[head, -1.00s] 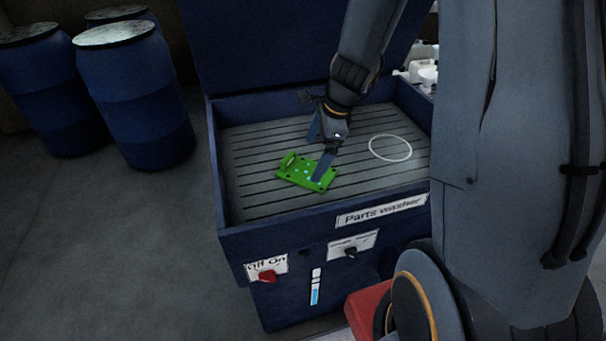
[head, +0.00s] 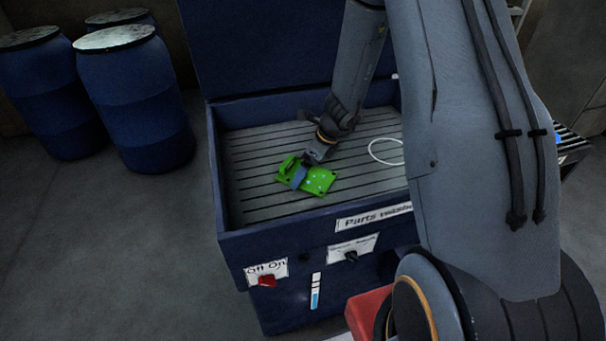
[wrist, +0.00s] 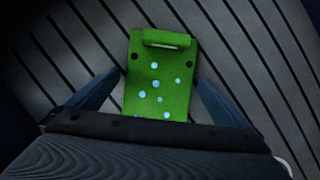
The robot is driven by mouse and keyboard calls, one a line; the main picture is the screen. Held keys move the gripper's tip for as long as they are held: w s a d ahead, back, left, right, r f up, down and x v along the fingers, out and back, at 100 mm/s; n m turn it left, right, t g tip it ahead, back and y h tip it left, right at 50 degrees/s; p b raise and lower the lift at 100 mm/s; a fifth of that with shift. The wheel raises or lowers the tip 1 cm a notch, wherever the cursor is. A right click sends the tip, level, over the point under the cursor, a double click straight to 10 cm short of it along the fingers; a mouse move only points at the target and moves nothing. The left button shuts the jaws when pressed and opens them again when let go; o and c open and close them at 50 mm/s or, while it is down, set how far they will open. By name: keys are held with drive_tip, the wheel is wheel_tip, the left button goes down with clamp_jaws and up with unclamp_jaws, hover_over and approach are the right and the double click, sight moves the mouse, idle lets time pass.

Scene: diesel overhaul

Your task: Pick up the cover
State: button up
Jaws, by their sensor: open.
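The green cover (head: 317,181) lies flat on the slatted grate of the parts washer. It is a plate with a raised handle-like lip at one end, corner holes and several pale blue spots. My gripper (head: 297,172) is low over it, at the lip side in the head view. In the wrist view the cover (wrist: 158,80) lies between the two blue fingers of my gripper (wrist: 158,90), with a gap on each side. The fingers are open and do not visibly grip it. The near end of the cover is hidden behind the gripper body in the wrist view.
The parts washer (head: 226,235) has raised blue walls around its grate (head: 250,150) and an upright lid behind. A white ring (head: 372,150) lies on the grate to the right. Blue barrels (head: 135,100) stand on the floor at left. Bare grate surrounds the cover.

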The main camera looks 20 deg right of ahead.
drive_tip(key=shift+a+f, duration=0.1)
drive_tip(key=shift+f, duration=0.25)
drive_tip(key=shift+w+r, duration=0.1)
drive_tip(key=c, duration=1.3)
